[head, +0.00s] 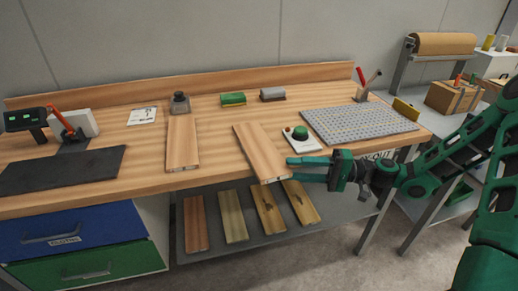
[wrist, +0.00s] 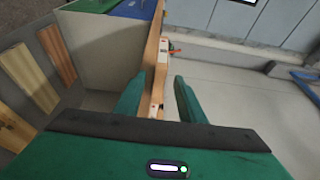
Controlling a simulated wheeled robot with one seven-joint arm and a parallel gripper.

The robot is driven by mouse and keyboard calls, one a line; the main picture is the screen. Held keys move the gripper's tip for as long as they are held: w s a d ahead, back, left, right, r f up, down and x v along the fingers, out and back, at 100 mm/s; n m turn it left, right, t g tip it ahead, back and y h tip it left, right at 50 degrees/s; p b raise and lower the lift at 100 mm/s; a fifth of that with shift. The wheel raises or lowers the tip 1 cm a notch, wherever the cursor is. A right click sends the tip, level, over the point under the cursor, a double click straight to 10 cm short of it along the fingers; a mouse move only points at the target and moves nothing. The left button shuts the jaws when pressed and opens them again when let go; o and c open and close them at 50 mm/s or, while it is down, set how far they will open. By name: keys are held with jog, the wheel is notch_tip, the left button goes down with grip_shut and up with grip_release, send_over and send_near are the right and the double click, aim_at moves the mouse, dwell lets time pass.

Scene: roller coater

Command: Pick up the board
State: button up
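A light wooden board (head: 260,152) lies on the workbench, its near end reaching past the front edge. My gripper (head: 289,168) is at the right side of that near end, one finger higher than the other. In the wrist view my gripper (wrist: 158,98) is open, with a narrow strip of wood (wrist: 156,85) seen between its fingers. Gaps show beside that strip, and I cannot tell how much of it is board and how much bench edge. A second board (head: 182,143) lies flat further left, with a small jar at its far end.
The workbench (head: 215,125) holds a perforated grey mat (head: 358,123), a green-button box (head: 301,139), and a dark pad (head: 62,169) at left. Several boards lean or lie on the lower shelf (head: 335,210). Drawers (head: 85,229) stand below left. The floor in front is clear.

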aim_at(277, 166)
jog(key=shift+w+a+f, duration=0.1)
jog(key=shift+w+a, duration=0.05)
jog(key=shift+a, duration=1.3)
jog(key=shift+w+a, duration=0.15)
jog(key=shift+a, duration=1.25)
jog(key=shift+c, duration=0.6)
grip_shut()
